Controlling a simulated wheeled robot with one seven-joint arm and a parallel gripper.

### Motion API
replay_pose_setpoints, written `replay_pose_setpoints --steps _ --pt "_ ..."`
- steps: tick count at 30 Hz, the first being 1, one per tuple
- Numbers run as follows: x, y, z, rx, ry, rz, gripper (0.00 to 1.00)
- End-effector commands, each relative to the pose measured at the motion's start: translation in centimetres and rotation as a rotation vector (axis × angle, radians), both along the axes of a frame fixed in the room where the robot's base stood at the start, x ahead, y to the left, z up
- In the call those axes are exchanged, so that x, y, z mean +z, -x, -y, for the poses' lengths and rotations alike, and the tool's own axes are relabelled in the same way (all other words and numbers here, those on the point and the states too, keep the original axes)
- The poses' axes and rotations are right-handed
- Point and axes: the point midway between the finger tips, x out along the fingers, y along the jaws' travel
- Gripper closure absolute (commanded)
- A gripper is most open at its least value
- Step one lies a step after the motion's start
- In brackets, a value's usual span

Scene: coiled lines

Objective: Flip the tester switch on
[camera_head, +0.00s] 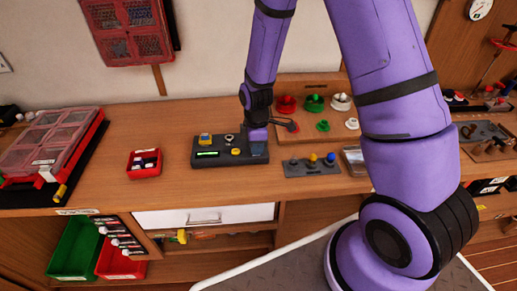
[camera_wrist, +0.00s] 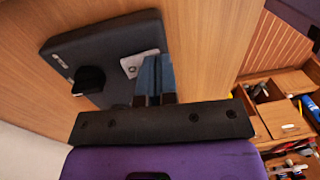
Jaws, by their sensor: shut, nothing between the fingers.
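The tester is a dark box (camera_head: 217,158) on the wooden bench, with a lit green display, a yellow part at its upper left, and small controls near its middle. My gripper (camera_head: 257,142) is over its right end and hides that part. In the wrist view, the tester's dark top (camera_wrist: 105,45) carries a black knob (camera_wrist: 88,79) and a light plate (camera_wrist: 135,64). My blue fingers (camera_wrist: 154,66) are shut, empty, and right beside this plate, covering its edge. The switch lever itself is hidden or too small to make out, so its position and any finger contact cannot be told.
A small red bin (camera_head: 144,172) stands left of the tester. A grey panel with coloured knobs (camera_head: 312,168) lies to the right, with a wooden board of coloured parts (camera_head: 308,136) behind it. The bench between red bin and tester is clear.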

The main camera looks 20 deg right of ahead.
Motion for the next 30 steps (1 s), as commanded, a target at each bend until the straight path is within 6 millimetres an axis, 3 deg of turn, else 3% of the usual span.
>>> replay_pose_setpoints --steps 30 --pt "0.7 -1.5 0.5 -0.001 -0.001 0.0 1.0"
